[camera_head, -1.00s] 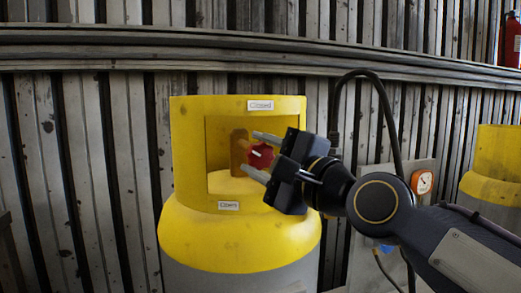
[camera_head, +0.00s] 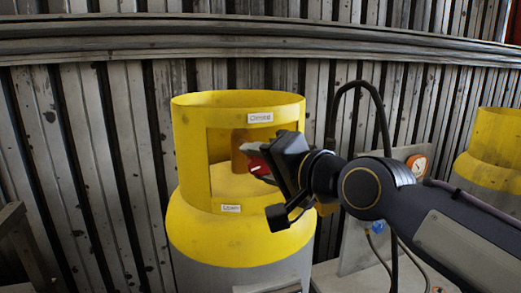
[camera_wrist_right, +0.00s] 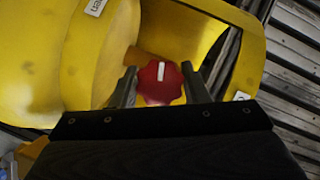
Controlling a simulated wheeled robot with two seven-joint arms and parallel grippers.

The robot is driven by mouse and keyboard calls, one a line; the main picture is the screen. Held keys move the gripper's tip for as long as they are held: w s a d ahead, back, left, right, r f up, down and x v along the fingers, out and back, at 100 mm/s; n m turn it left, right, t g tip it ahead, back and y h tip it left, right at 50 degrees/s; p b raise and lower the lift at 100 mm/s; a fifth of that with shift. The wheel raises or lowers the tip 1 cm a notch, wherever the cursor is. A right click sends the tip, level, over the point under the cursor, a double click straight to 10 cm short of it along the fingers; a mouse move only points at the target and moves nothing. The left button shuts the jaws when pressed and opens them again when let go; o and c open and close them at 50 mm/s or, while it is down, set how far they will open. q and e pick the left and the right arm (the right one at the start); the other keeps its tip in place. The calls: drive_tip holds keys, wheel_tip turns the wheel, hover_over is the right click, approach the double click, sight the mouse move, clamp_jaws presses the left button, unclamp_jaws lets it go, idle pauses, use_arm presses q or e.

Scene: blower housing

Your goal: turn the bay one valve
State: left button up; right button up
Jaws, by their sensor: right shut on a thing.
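The valve is a red knob with a white mark (camera_wrist_right: 160,82), seen in the right wrist view between my two fingers. In the head view the red knob (camera_head: 257,166) shows only in part, behind my gripper. It sits in the opening of the yellow cylinder collar (camera_head: 192,150). A label (camera_head: 260,117) is above the opening and another label (camera_head: 231,208) is below it. My right gripper (camera_head: 262,160) reaches in from the right and is shut on the knob; it also shows in the right wrist view (camera_wrist_right: 162,85). My left gripper is not in view.
A second yellow cylinder (camera_head: 492,150) stands at the right. An orange gauge (camera_head: 416,165) is on a panel between the cylinders, with a dark hose (camera_head: 379,100) beside it. A corrugated metal wall (camera_head: 90,150) is behind. A wooden structure (camera_head: 20,245) is at the lower left.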

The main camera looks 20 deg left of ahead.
sight(265, 165)
drive_tip(key=shift+n, duration=0.3)
idle(0.4)
drive_tip(key=o, duration=1)
drive_tip(key=shift+c, duration=0.2)
drive_tip(key=shift+d, duration=0.1)
drive_tip(key=b+v, duration=0.1)
drive_tip(key=v, duration=0.5)
drive_tip(key=shift+s+b, duration=0.15)
drive_tip(key=shift+b, duration=0.15)
drive_tip(key=shift+v, duration=0.75)
drive_tip(key=shift+r, duration=0.1)
